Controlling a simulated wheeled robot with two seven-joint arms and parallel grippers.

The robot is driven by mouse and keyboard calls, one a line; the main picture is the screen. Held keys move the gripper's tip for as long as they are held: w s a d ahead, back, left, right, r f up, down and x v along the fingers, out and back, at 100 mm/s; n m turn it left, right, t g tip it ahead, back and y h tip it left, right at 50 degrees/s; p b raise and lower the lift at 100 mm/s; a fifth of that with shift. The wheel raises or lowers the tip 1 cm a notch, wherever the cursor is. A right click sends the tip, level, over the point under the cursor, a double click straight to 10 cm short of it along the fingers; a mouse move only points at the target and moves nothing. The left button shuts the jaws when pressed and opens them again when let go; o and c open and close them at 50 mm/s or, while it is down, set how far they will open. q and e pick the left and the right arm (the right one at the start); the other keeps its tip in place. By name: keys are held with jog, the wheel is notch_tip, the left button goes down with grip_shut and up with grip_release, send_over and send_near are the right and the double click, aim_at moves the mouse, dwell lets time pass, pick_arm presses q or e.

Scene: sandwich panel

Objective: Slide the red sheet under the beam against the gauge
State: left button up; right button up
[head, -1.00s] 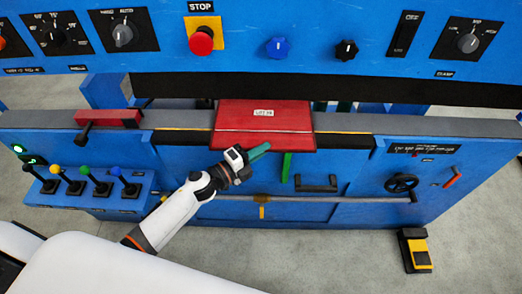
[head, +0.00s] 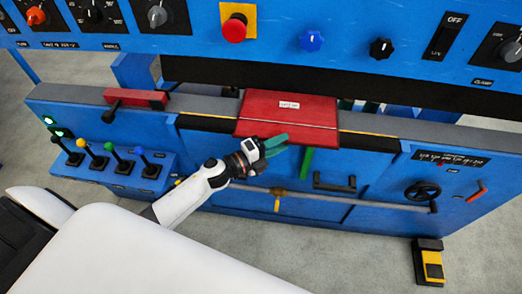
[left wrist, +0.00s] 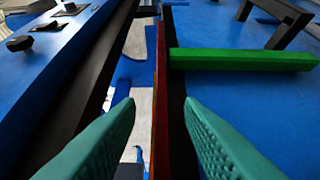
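The red sheet (head: 287,108) with a white label lies flat across the grey bed. Its far edge is near the dark lower strip of the blue beam (head: 330,80), and its near edge overhangs the bed's front. My left gripper (head: 277,146) is at the sheet's near edge, left of its middle. In the left wrist view the sheet shows edge-on as a thin red strip (left wrist: 159,60) between the teal fingers of the open gripper (left wrist: 159,102), with gaps on both sides. I cannot pick out the gauge for certain. My right gripper is not in view.
A red block (head: 135,97) with a black handle sits on the bed to the left. A green bar (head: 306,163) sticks out below the sheet, close to my left gripper; it also shows in the wrist view (left wrist: 240,60). Coloured levers (head: 115,158) stand at the left.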

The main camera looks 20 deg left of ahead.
pick_arm(q)
jog(key=b+v, duration=0.1)
jog(key=v, duration=0.9)
jog(key=shift+s, duration=0.15)
